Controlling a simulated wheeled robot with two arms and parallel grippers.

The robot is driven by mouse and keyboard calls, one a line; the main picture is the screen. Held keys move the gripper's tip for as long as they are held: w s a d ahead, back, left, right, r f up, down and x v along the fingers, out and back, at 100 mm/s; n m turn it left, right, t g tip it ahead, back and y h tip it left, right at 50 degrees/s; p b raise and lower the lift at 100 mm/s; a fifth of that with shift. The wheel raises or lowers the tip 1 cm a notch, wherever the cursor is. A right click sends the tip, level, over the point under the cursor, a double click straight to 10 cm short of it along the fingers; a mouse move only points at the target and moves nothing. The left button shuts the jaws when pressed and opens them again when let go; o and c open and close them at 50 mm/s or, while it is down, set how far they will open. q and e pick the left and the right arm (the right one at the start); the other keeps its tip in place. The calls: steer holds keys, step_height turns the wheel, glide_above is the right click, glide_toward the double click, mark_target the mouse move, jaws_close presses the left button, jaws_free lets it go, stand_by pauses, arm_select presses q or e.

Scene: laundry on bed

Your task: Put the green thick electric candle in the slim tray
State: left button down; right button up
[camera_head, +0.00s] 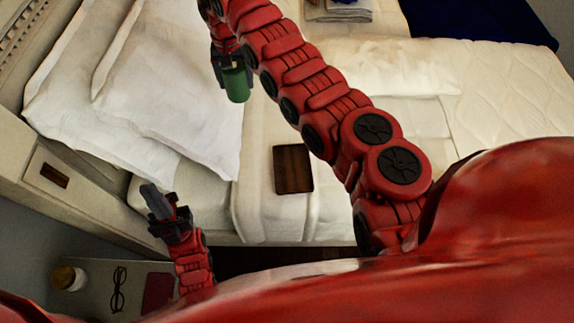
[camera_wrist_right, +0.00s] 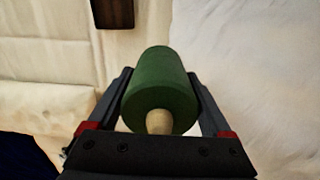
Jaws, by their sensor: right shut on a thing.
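The green thick electric candle (camera_head: 236,86) is held in my right gripper (camera_head: 232,64), over the bed beside the white pillows. In the right wrist view the candle (camera_wrist_right: 160,85) sits between both fingers of the right gripper (camera_wrist_right: 160,95), with a pale tip towards the camera. The slim tray (camera_head: 293,169) is a dark brown rectangle lying on the bed, apart from the candle. Part of a dark brown object, likely this tray (camera_wrist_right: 113,13), shows at the top of the wrist view. My left gripper (camera_head: 155,199) is near the bed's front left corner; its finger gap is unclear.
White pillows (camera_head: 165,85) lie at the left of the bed. A bedside surface at lower left holds glasses (camera_head: 118,289), a dark red book (camera_head: 158,292) and a small round jar (camera_head: 67,278). Folded cloth (camera_head: 338,10) and a dark blue blanket (camera_head: 480,22) lie at the far side.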

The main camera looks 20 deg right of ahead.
steer(key=s+d+f+m+p, duration=0.2)
steer(key=s+f+m, duration=0.15)
steer(key=f, duration=0.55)
steer(key=s+d+f+m+p, duration=0.1)
steer(key=s+d+f, duration=0.25)
steer(key=s, duration=0.35)
steer(key=s+d+f+p, duration=0.1)
steer(key=s+d+f, duration=0.1)
steer(key=s+f, duration=0.4)
steer(key=s+d+f+m+p, duration=0.1)
steer(key=s+d+f, duration=0.2)
steer(key=s, duration=0.6)
steer(key=b, duration=0.8)
glide_toward(293, 148)
steer(key=s, duration=0.1)
steer(key=s+a, duration=0.1)
steer(key=s, duration=0.2)
steer(key=shift+s+a+f, duration=0.1)
steer(key=shift+s+a, duration=0.2)
steer(key=shift+a, duration=0.05)
steer(key=shift+w+d+b, duration=0.15)
steer(key=shift+w+b, duration=0.25)
steer(key=shift+w, duration=0.05)
step_height(293, 148, down, 3)
steer(key=shift+s+r+p, duration=0.1)
steer(key=shift+r+p, duration=0.05)
steer(key=shift+p, duration=0.65)
steer(key=shift+f, duration=0.2)
steer(key=shift+f, duration=0.15)
